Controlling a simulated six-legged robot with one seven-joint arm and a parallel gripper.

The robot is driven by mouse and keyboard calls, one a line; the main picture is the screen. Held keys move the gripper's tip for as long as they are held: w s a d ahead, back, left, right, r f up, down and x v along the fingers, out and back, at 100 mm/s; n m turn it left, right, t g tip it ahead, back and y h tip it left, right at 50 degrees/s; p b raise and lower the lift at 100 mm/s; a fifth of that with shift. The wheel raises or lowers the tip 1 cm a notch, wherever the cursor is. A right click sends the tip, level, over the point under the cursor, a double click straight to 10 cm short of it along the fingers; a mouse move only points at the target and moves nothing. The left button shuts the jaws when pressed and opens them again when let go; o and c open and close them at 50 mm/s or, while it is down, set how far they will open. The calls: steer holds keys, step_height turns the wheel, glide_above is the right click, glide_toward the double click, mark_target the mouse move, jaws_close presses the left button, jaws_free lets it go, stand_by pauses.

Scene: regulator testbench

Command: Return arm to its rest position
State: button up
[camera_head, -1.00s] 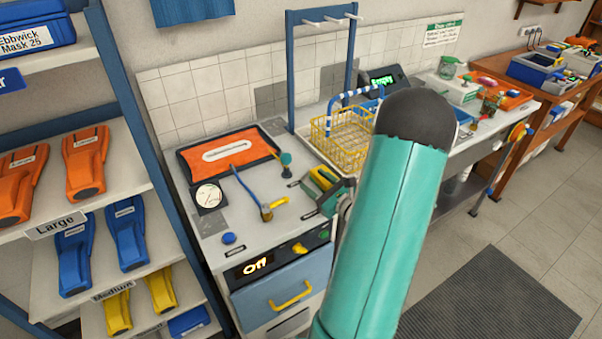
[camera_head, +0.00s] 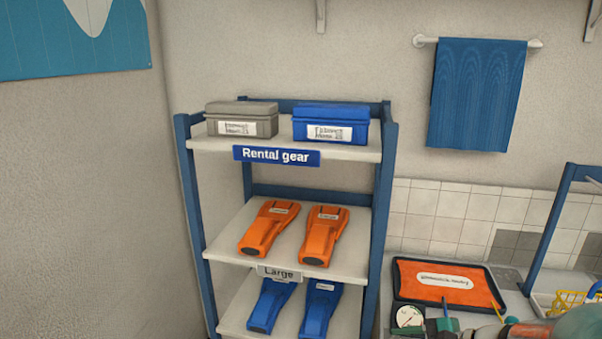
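The teal upper part of my arm (camera_head: 578,327) shows only at the bottom right corner of the head view, low over the bench.
A blue-framed shelf (camera_head: 384,200) holds a grey box (camera_head: 242,120), a blue box (camera_head: 331,125), orange fins (camera_head: 325,236) and blue fins (camera_head: 320,308). An orange tray (camera_head: 445,284) and a round gauge (camera_head: 409,317) lie on the bench. A blue towel (camera_head: 478,95) hangs above.

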steer(key=s+a+r+n+h, duration=0.3)
steer(key=s+r+n+h, duration=0.1)
steer(key=n, duration=0.3)
steer(key=s+a+r+n+g+h, duration=0.1)
steer(key=s+a+r+n+h, duration=0.3)
steer(key=s+n, duration=0.3)
steer(key=shift+a+r+n+h, duration=0.25)
steer(key=shift+n+h, duration=0.35)
steer(key=shift+n, duration=0.2)
